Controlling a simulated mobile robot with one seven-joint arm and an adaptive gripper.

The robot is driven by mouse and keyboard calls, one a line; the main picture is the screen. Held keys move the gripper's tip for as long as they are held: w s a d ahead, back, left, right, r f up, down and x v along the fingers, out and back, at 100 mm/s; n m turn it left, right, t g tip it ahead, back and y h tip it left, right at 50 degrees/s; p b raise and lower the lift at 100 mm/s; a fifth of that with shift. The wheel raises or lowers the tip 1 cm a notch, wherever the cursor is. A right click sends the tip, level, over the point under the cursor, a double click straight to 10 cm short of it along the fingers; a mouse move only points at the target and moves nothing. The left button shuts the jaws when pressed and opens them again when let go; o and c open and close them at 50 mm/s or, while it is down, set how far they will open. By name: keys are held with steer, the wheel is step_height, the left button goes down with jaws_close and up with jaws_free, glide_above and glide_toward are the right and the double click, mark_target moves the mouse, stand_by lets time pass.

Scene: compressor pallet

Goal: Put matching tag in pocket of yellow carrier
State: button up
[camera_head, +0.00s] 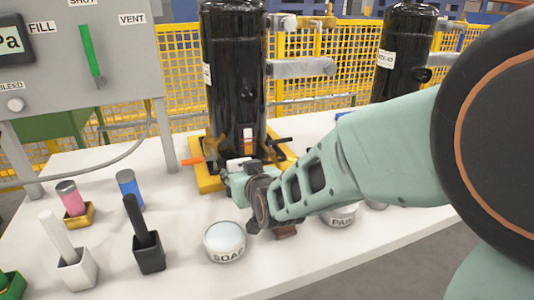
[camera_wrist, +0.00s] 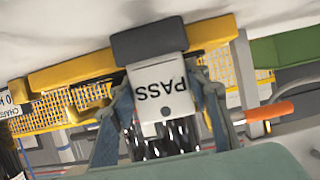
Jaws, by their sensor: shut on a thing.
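The yellow carrier (camera_head: 207,184) stands on the white table around the base of a black compressor (camera_head: 232,80). In the wrist view its yellow frame (camera_wrist: 75,72) runs across the upper part, with a dark grey block (camera_wrist: 150,42), apparently the pocket, at its middle. My gripper (camera_head: 238,172) is at the carrier's front. It is shut on a white tag (camera_wrist: 160,92) reading PASS, upside down in the wrist view (camera_wrist: 165,105). The tag's far edge meets the dark block in the picture; I cannot tell whether it is inside.
A SOAP pot (camera_head: 225,243) and a partly hidden container marked "PA" (camera_head: 342,216) stand near the table's front. Several brush or marker holders, one black (camera_head: 148,253), stand at left. An orange handle (camera_wrist: 270,111) juts beside the carrier. A second compressor (camera_head: 405,50) stands behind.

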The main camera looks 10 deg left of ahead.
mark_target(239, 160)
steer(key=shift+f, duration=0.35)
steer(key=o, duration=1)
steer(key=shift+c, duration=0.4)
steer(key=shift+c, duration=1.3)
steer(key=shift+r, duration=0.1)
steer(key=shift+r+p, duration=2.15)
steer(key=shift+r, duration=1.35)
